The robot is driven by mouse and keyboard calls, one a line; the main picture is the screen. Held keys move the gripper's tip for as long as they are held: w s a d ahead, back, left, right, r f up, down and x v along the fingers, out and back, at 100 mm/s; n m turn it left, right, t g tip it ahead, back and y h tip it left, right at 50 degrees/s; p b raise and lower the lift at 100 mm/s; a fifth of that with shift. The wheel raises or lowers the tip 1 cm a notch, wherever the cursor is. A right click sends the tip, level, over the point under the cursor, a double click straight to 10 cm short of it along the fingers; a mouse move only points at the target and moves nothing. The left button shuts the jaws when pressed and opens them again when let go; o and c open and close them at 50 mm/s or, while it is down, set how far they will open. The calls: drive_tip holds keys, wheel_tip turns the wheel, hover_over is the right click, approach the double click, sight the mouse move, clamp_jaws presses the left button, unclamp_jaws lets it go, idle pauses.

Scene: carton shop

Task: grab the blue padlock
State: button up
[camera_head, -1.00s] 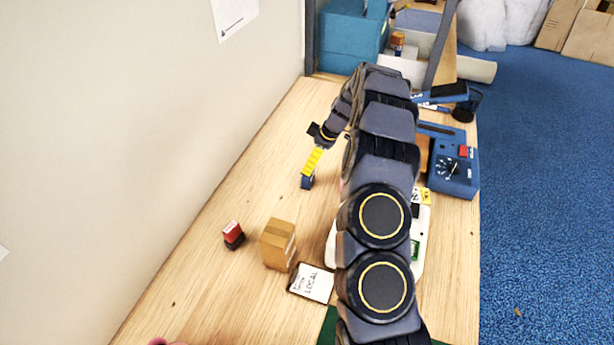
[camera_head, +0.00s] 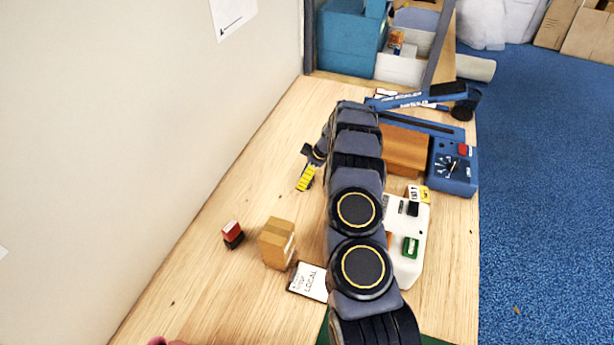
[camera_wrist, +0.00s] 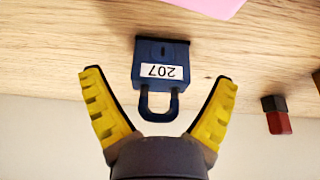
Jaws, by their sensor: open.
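The blue padlock (camera_wrist: 161,60) shows in the wrist view with a white label reading 207. Its body sits on the wooden table and its shackle points toward my gripper. My gripper (camera_wrist: 158,80) is open, with one yellow finger on each side of the padlock's shackle. Neither finger visibly touches it. In the head view my gripper (camera_head: 305,180) is low over the left part of the table, and the padlock is hidden there.
A red and black stamp (camera_head: 232,234) and a cardboard box (camera_head: 278,243) stand nearer on the table, with a LOCAL card (camera_head: 308,281) beside them. A blue sealing machine (camera_head: 455,165) stands at the right. The wall (camera_head: 150,120) runs along the left.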

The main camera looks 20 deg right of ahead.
drive_tip(key=c, duration=1.2)
drive_tip(key=shift+r, duration=0.15)
